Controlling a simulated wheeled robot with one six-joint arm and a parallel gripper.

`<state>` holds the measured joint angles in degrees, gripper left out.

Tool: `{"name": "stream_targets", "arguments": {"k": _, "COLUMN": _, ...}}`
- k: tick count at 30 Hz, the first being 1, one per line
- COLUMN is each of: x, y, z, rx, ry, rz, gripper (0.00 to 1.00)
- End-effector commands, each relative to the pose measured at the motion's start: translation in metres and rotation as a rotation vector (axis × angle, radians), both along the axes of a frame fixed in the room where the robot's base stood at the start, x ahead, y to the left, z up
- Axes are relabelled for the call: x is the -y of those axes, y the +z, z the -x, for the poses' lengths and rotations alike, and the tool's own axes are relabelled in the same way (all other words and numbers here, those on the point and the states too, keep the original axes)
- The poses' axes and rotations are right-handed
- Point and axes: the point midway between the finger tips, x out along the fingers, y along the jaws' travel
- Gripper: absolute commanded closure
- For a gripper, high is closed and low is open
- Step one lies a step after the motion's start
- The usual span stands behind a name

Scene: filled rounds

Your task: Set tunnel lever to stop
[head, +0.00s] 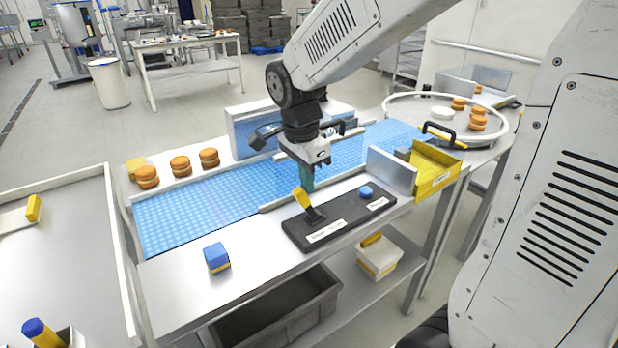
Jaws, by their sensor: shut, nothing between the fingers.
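A lever with a yellow handle (302,198) stands on a dark control panel (345,217) at the front edge of the conveyor bench. The handle leans up and to the left from its black base. White labels on the panel are too small to read. A round blue button (366,192) sits on the panel's right part. My gripper (307,186) points down just behind the lever handle, its greenish fingers shut and empty. I cannot tell whether the fingertips touch the handle.
The blue conveyor belt (190,213) runs behind the panel. Several filled rounds (180,165) lie on the ledge beyond it. A blue block (216,257) sits left of the panel on bare metal. A yellow tray (436,172) stands at right.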

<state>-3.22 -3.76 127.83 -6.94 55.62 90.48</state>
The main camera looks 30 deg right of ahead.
Motion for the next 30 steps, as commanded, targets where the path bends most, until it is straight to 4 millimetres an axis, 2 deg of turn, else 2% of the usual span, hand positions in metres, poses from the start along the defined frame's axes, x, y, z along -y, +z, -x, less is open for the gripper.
{"name": "stream_targets", "arguments": {"k": 5, "x": 0.005, "y": 0.002, "z": 0.001, "rx": -0.006, "ry": 0.002, "rz": -0.007, "gripper": 1.0}}
{"name": "stream_targets", "arguments": {"k": 11, "x": 0.034, "y": 0.022, "z": -0.004, "rx": 0.003, "ry": 0.004, "rz": -0.003, "gripper": 1.0}}
{"name": "stream_targets", "arguments": {"k": 15, "x": 0.025, "y": 0.057, "z": -0.003, "rx": 0.005, "ry": 0.01, "rz": -0.003, "gripper": 1.0}}
{"name": "stream_targets", "arguments": {"k": 21, "x": 0.018, "y": 0.095, "z": -0.002, "rx": 0.003, "ry": 0.011, "rz": -0.002, "gripper": 1.0}}
{"name": "stream_targets", "arguments": {"k": 25, "x": 0.014, "y": 0.108, "z": -0.002, "rx": 0.001, "ry": 0.012, "rz": -0.001, "gripper": 1.0}}
{"name": "stream_targets", "arguments": {"k": 30, "x": 0.014, "y": 0.115, "z": -0.002, "rx": 0.0, "ry": 0.011, "rz": -0.001, "gripper": 1.0}}
